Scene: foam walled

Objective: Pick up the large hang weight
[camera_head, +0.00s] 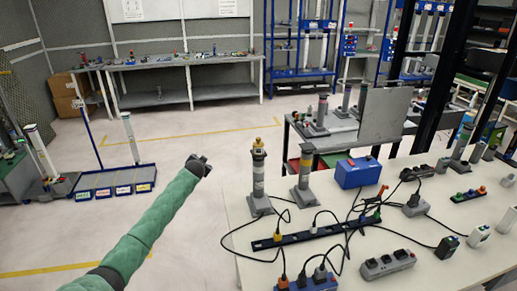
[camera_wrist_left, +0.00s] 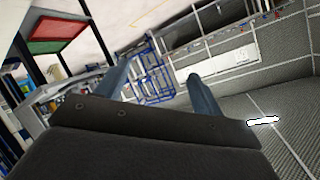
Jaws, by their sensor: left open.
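I cannot pick out the large hang weight for certain in either view. Two upright grey posts with yellow and dark tops, one at the table's left edge (camera_head: 259,180) and one just right of it (camera_head: 304,175), stand on square bases. My left arm, in a green sleeve, reaches in from the lower left. My left gripper (camera_head: 199,165) is in the air left of the white table, apart from everything. In the left wrist view its two bluish fingers are spread with nothing between them (camera_wrist_left: 158,88). My right gripper is not in view.
The white table (camera_head: 245,235) holds a blue box (camera_head: 358,172), black power strips (camera_head: 316,232) and tangled cables. A grey workbench (camera_head: 165,62) with small items stands at the back wall. A low blue-framed rack (camera_head: 115,183) stands left. Floor between is clear.

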